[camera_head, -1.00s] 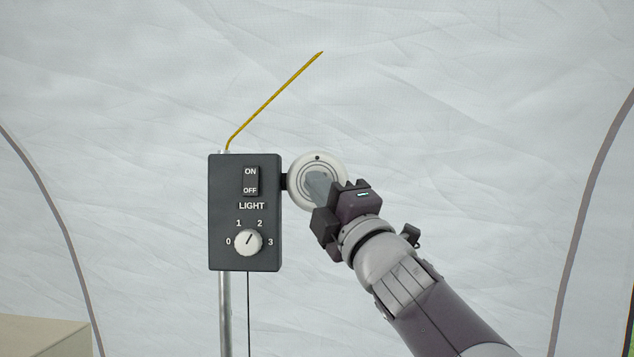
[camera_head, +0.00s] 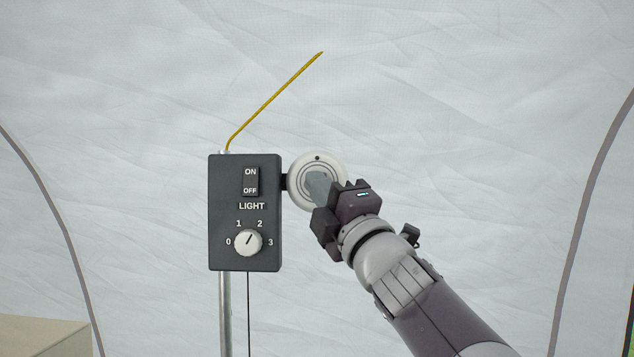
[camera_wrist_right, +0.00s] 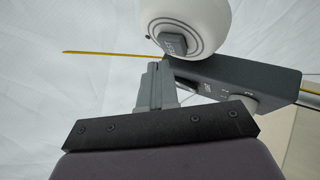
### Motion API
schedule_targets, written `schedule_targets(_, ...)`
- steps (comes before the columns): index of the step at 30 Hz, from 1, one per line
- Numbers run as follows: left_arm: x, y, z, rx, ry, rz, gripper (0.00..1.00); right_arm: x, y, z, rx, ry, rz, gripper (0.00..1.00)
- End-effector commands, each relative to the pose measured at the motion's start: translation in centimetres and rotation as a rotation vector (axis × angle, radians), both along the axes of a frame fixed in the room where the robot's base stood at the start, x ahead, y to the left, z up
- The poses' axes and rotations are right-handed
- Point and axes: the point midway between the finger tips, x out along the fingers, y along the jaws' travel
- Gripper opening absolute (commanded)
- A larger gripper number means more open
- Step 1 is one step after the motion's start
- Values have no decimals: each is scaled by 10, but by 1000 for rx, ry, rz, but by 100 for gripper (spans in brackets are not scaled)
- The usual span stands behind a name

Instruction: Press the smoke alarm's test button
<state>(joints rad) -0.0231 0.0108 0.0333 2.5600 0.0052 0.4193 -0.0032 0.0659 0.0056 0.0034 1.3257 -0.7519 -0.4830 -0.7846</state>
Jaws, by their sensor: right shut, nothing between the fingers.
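The smoke alarm (camera_head: 298,175) is a round white disc with dark rings and a small dark dot near its top. It sits just right of the dark control box. In the right wrist view the alarm (camera_wrist_right: 205,22) shows at the top, with a raised grey test button (camera_wrist_right: 173,44) on its face. My right gripper (camera_head: 317,182) is shut and empty, its fingertips in front of the alarm's middle and hiding the button in the head view. In the right wrist view the fingertips (camera_wrist_right: 160,63) end right at the button; I cannot tell whether they touch. My left gripper is not in view.
The dark control box (camera_head: 229,215) has an ON/OFF light switch (camera_head: 251,181) and a white dial (camera_head: 248,242). It sits on a metal pole (camera_head: 225,310). A thin yellow rod (camera_head: 275,97) slants up from the pole. A beige block (camera_head: 45,337) is at lower left.

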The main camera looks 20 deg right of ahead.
Motion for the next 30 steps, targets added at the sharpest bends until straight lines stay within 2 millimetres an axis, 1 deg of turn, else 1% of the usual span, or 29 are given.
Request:
schedule_targets(5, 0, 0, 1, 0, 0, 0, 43, 6, -2, 0, 0, 1, 0, 0)
schedule_targets(30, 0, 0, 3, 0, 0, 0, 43, 12, -3, 0, 0, 1, 0, 0)
